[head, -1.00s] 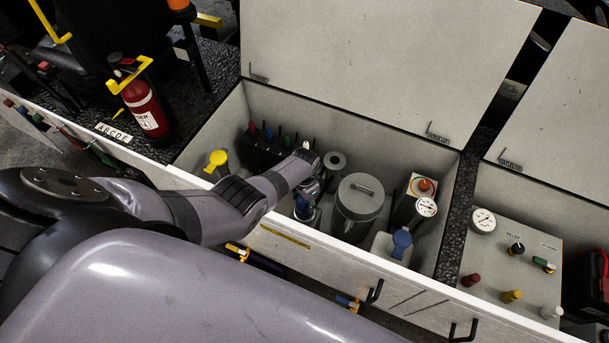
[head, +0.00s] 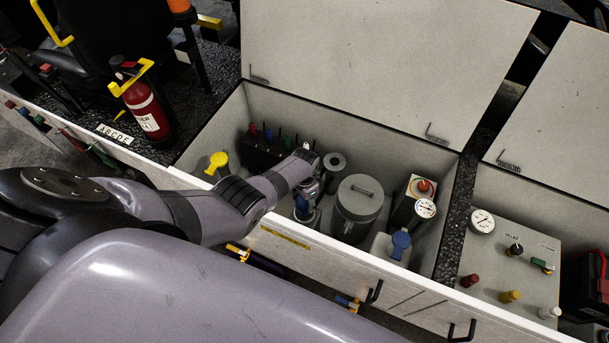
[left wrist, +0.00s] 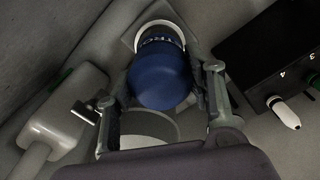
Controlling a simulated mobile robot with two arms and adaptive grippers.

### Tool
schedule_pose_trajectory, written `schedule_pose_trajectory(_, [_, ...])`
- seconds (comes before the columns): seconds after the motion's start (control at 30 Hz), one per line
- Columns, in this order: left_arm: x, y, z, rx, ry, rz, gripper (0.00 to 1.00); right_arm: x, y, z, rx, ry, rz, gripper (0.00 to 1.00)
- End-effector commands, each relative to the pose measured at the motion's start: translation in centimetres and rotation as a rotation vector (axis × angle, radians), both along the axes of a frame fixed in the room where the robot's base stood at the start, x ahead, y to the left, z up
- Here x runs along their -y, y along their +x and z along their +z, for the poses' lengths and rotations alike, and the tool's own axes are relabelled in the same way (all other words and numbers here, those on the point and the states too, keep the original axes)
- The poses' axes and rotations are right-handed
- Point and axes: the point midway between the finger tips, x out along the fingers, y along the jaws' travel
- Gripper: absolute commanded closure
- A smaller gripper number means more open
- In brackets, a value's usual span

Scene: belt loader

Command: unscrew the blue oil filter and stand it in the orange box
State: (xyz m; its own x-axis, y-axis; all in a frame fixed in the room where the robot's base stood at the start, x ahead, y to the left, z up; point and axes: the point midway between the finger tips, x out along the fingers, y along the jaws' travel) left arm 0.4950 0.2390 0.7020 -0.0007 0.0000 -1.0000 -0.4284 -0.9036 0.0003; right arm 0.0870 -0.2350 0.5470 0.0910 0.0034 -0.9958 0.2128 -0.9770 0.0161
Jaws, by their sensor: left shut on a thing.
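The blue oil filter (head: 302,208) is inside the open compartment, below my left gripper (head: 308,187). In the left wrist view the filter (left wrist: 160,78) shows a rounded blue end and white lettering, with a white ring at its far end against a grey mount (left wrist: 133,36). My left gripper (left wrist: 165,88) has one finger on each side of the filter and is shut on it. Whether the thread is still engaged cannot be told. My right gripper is not in view. No orange box can be made out.
A grey lidded canister (head: 358,203) stands right of the filter, with a blue-capped container (head: 399,246) and a gauge (head: 425,209) beyond. A yellow-capped part (head: 216,162) and a black switch block (head: 262,152) stand left. The compartment's front wall runs under my arm.

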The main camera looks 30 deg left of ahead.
Motion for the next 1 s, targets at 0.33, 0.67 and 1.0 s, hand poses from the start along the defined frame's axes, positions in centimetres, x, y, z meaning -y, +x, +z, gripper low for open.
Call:
schedule_pose_trajectory(0.33, [0.0, 0.1, 2.0, 0.001, 0.000, 0.000, 0.96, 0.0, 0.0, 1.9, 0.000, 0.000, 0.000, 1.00])
schedule_pose_trajectory(0.67, [0.0, 0.0, 3.0, 0.001, 0.000, 0.000, 0.96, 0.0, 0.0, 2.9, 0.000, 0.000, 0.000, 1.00])
schedule_pose_trajectory(1.0, [0.1, 1.5, 3.7, 0.004, 0.000, 0.020, 0.96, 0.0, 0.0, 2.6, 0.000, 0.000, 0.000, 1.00])
